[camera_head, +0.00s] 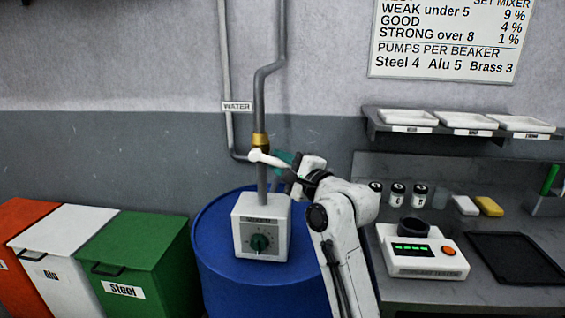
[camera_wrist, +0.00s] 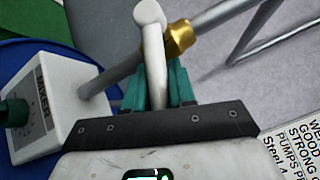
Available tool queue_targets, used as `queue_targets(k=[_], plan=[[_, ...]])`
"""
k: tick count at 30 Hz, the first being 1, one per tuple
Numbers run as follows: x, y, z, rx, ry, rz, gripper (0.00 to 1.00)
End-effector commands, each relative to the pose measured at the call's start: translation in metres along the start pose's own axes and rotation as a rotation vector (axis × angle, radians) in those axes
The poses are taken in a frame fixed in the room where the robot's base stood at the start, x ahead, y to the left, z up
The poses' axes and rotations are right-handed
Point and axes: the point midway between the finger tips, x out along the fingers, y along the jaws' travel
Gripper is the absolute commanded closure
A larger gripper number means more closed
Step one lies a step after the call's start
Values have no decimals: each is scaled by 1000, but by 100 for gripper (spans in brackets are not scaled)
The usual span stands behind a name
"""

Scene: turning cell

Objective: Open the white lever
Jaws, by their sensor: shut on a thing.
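The white lever (camera_head: 268,158) sticks out from the brass valve (camera_head: 260,141) on the grey pipe, above the mixer box. It points to the right toward my arm. My gripper (camera_head: 286,164) is at the lever from the right, with green fingers. In the wrist view the lever (camera_wrist: 152,45) runs between the two green fingers of my gripper (camera_wrist: 158,82), which are shut on it. The lever's rounded white end shows beyond the fingers, beside the brass valve (camera_wrist: 180,38). The part of the lever deep between the fingers is hidden.
The white mixer box (camera_head: 262,228) with a green knob stands on a blue drum (camera_head: 215,255) below the valve. Red, white and green bins (camera_head: 140,250) stand at the left. A bench with a measuring device (camera_head: 425,262) and a black tray (camera_head: 515,258) is at the right.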

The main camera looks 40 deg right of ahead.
Motion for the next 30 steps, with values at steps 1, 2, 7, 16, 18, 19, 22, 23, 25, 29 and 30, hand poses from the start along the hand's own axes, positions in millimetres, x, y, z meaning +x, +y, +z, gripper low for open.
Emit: queue_targets(k=[1,2,7,16,18,19,22,23,25,29,30], plan=[[1,10,0,33,-10,-24,100],[1,12,-1,53,-15,-43,100],[4,21,-1,165,-46,-156,100],[10,36,1,364,-101,-354,100],[12,39,1,410,-114,-401,100],[12,41,2,430,-120,-421,100],[14,45,2,495,-137,-487,100],[14,46,2,515,-144,-506,100],[16,49,3,562,-157,-553,100],[19,54,4,644,-180,-637,100],[20,54,5,668,-186,-662,100]])
